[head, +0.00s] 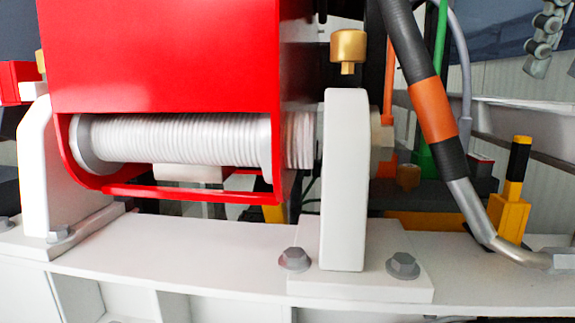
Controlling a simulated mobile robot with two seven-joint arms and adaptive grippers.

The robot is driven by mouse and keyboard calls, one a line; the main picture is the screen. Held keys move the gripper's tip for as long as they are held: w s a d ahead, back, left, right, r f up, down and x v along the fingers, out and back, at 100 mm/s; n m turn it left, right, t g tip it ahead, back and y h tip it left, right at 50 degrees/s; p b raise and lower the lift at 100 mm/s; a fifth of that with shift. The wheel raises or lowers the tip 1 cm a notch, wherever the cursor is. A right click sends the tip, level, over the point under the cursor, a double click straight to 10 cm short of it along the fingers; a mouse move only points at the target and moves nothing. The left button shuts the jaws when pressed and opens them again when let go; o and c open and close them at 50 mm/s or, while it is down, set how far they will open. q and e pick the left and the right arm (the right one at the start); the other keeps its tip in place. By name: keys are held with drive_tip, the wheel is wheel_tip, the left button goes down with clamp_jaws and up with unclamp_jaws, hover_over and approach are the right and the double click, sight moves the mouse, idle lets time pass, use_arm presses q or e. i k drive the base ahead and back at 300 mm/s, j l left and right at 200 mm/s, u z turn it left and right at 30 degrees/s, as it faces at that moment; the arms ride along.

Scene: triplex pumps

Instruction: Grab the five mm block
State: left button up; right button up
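I cannot make out a block marked as five mm in the head view. A small pale block-like piece (188,172) shows under the white ribbed roller (180,138), partly hidden by the red housing's lower bar. Several thin pale plates (298,140) stand side by side between the red housing (160,55) and the upright white bracket (345,180). No size marking is legible on any of them. Neither of my grippers is in view.
A white beam (180,250) runs across the front, with grey bolts (294,259) at the bracket's foot. A dark hose with an orange band (433,110) hangs at the right. A yellow and black post (513,190) stands behind it. A brass cap (348,47) sits above the bracket.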

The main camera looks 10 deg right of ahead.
sight(480, 167)
drive_tip(key=k+j, duration=0.35)
drive_tip(key=j, duration=0.15)
drive_tip(key=k+j, duration=0.4)
drive_tip(key=j, duration=0.1)
